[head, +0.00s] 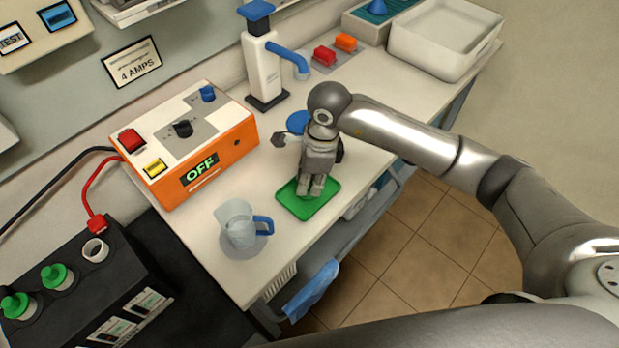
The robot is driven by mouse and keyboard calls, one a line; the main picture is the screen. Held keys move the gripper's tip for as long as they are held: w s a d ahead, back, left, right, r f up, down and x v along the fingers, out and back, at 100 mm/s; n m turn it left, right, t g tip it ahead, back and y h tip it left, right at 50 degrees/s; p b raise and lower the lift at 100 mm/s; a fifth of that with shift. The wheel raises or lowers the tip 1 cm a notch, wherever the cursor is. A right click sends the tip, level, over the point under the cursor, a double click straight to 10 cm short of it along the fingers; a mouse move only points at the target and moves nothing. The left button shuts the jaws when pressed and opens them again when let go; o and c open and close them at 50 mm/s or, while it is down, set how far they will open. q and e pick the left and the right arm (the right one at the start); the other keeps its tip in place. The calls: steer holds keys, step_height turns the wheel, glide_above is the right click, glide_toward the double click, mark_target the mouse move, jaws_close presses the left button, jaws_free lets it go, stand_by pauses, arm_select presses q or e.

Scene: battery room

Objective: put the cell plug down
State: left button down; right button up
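My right gripper (311,188) points down over a small green tray (291,204) on the bench. Its fingers look close together and cover part of the tray. I cannot tell whether a cell plug is between them or whether the fingertips touch the tray. No loose cell plug shows clearly on the visible part of the tray. The black battery (125,275) at the lower left has green cell plugs (56,275) seated in its top, and one open filler hole with a pale rim (95,250). My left gripper is not in view.
An orange charger (226,150) reading OFF and a clear jug (237,222) with a blue handle stand left of the tray. A white dispenser (262,70) with a blue spout stands behind. A white basin (440,45) is at the back right. A blue cloth (312,290) hangs at the front edge.

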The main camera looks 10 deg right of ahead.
steer(key=o, duration=0.3)
steer(key=shift+r, duration=0.5)
steer(key=r+b, duration=0.1)
steer(key=r, duration=0.2)
steer(key=d+r, duration=0.1)
steer(key=r, duration=0.3)
steer(key=r+b, duration=0.1)
steer(key=r, duration=0.3)
steer(key=shift+s+d+r+b, duration=0.1)
steer(key=shift+s+d+b, duration=0.1)
steer(key=shift+d+b, duration=0.2)
